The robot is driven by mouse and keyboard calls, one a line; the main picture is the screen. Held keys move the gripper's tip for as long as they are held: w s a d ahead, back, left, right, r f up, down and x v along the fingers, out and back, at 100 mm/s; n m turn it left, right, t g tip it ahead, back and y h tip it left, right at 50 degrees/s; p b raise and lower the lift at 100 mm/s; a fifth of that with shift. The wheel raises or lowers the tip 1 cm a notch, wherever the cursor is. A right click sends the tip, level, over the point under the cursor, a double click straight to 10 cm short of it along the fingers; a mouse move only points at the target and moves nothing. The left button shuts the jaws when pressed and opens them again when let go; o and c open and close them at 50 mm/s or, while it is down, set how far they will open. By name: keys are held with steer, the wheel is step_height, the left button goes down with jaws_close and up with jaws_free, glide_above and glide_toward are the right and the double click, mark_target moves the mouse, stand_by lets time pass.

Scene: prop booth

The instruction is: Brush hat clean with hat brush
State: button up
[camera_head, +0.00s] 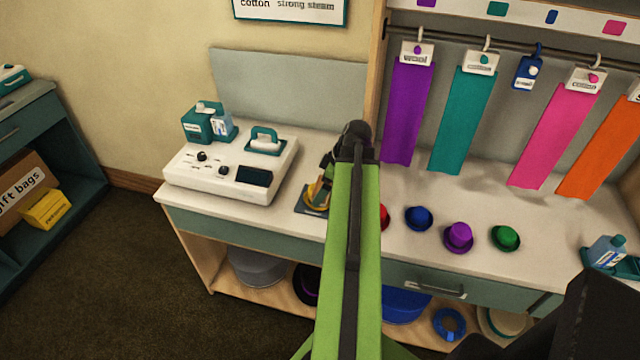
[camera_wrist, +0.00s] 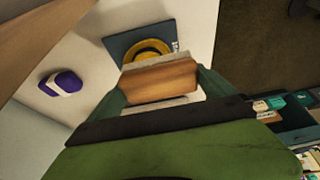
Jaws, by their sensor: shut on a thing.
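A yellow hat with a dark band (camera_wrist: 150,46) rests on a dark blue-grey mat (camera_wrist: 121,44) in the wrist view. In the head view the hat (camera_head: 311,196) sits on its mat (camera_head: 303,208) on the counter, partly hidden by my green arm. My gripper (camera_head: 327,174) is just above and beside the hat. It is shut on the hat brush (camera_wrist: 160,83), which has a wooden back and a pale edge. In the wrist view the brush overlaps the hat's near side. I cannot tell whether they touch.
A white console (camera_head: 225,180) stands left of the hat. Small blue (camera_head: 419,218), purple (camera_head: 458,237) and green (camera_head: 505,238) hats sit to the right, with a red one partly behind my arm. Coloured cloths hang from a rail (camera_head: 500,50). A purple-and-white object (camera_wrist: 62,82) shows in the wrist view.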

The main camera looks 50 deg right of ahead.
step_height(320, 180, up, 6)
steer(key=p, duration=0.6)
step_height(320, 180, up, 3)
steer(key=p, duration=0.3)
steer(key=shift+r, duration=0.15)
